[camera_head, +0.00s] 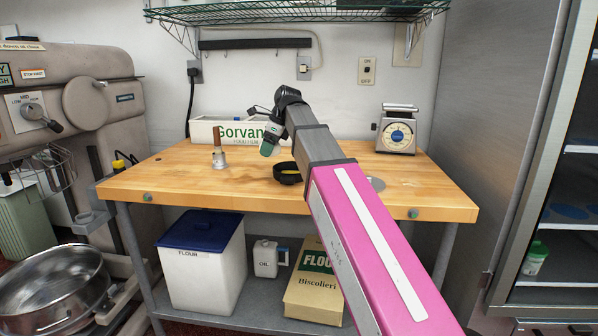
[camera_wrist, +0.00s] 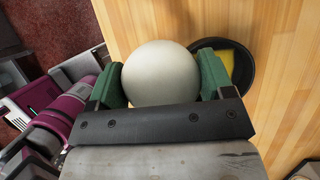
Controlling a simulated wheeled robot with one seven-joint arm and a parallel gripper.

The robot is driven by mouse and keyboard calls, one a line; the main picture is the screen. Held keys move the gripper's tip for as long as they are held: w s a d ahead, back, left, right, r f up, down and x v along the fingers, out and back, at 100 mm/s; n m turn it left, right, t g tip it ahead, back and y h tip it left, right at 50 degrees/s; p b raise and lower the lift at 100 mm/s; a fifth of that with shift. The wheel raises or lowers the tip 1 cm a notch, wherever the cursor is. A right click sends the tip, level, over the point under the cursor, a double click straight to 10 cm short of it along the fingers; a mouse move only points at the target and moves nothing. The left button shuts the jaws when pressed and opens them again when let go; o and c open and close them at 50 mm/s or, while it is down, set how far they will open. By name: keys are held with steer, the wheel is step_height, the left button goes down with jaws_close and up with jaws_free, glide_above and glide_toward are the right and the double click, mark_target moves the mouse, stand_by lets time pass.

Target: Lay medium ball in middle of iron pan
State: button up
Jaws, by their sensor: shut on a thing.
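A pale, smooth round ball (camera_wrist: 160,72) fills the space between the green fingers of my gripper (camera_wrist: 160,84) in the wrist view. My gripper is shut on it. The black iron pan (camera_head: 287,178) sits on the wooden table, just right of my gripper (camera_head: 268,148) in the head view. In the wrist view the pan (camera_wrist: 251,84) lies beyond the right finger, which hides part of it. Something yellow (camera_wrist: 228,68) shows inside the pan. The ball is apart from the pan, to its left in the wrist view. I cannot make out the ball in the head view.
On the wooden table (camera_head: 180,180) stand a wooden-handled metal tool (camera_head: 218,155), a white Gorvan box (camera_head: 212,130) and a scale (camera_head: 397,133). A grey disc (camera_head: 376,184) lies right of my arm. The table's front left is clear. A wire shelf (camera_head: 290,12) hangs above.

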steer(key=w+d+f, duration=0.3)
steer(key=w+d, duration=0.1)
steer(key=w+d+f, duration=0.2)
steer(key=d, duration=0.1)
steer(key=shift+w+d+f, duration=0.1)
steer(key=shift+w+f, duration=0.05)
steer(key=shift+f, duration=2.25)
steer(key=shift+f, duration=0.2)
steer(key=o, duration=0.8)
steer(key=shift+r, duration=0.1)
steer(key=v, duration=1.2)
steer(key=shift+r, duration=0.15)
